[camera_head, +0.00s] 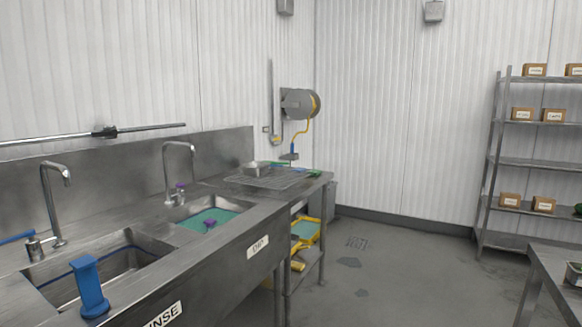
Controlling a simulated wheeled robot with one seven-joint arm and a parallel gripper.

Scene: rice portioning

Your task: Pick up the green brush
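A small green item (313,172) lies at the far right end of the steel counter, close to the edge. It may be the green brush, but it is too small to tell. A thin green strip also shows behind the metal pan (256,168) on the drain rack (262,180); I cannot tell whether it belongs to the same item. My gripper is not in view.
The sink counter (225,257) runs along the left, with a rinse basin, a dip basin (232,218) of green liquid and two tall taps. A blue handled thing (91,287) stands at the front basin. The floor (375,280) is clear between counter, shelf rack (488,165) and right table (548,268).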

